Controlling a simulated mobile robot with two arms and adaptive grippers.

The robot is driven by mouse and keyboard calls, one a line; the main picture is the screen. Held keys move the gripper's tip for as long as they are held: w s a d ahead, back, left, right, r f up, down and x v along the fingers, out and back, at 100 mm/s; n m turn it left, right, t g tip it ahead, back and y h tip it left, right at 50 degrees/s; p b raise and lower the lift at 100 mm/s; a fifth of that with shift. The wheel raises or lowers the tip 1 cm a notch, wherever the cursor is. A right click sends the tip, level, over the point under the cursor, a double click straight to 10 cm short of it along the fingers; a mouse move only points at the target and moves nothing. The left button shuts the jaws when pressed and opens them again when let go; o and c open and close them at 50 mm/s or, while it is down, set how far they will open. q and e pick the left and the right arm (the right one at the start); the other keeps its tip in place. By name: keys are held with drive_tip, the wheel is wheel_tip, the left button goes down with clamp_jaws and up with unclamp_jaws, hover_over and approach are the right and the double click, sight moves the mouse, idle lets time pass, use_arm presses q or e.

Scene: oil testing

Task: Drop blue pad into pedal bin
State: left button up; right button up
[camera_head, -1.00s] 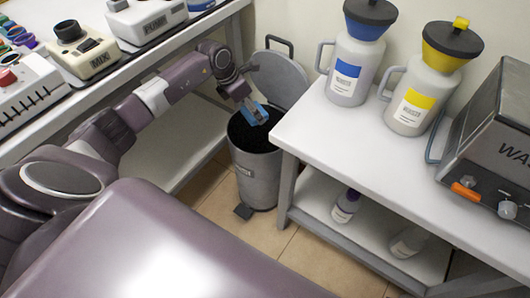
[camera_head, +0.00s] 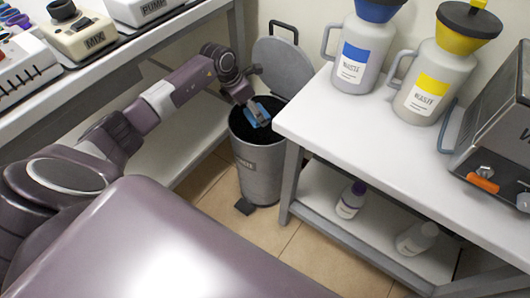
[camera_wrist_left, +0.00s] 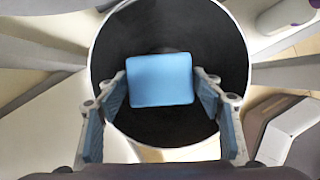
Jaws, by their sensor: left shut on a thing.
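The blue pad (camera_wrist_left: 160,80) is held between the two fingers of my left gripper (camera_wrist_left: 160,92) in the left wrist view. The pad also shows in the head view (camera_head: 261,114), tilted, at the mouth of the pedal bin. My left gripper (camera_head: 256,111) is shut on it. The grey pedal bin (camera_head: 258,172) stands on the floor between the two tables, its lid (camera_head: 283,68) raised at the back. In the wrist view the bin's dark round opening (camera_wrist_left: 165,35) lies behind the pad. My right gripper is not in view.
A white table (camera_head: 345,140) on the right carries waste jugs with blue (camera_head: 357,60) and yellow (camera_head: 428,85) labels and a grey machine (camera_head: 500,130). A left bench (camera_head: 130,55) holds several devices. Tiled floor (camera_head: 285,240) shows in front of the bin.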

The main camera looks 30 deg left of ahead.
use_arm(q)
drive_tip(key=o, duration=1.1)
drive_tip(key=shift+r, duration=0.1)
drive_tip(key=v, duration=1.2)
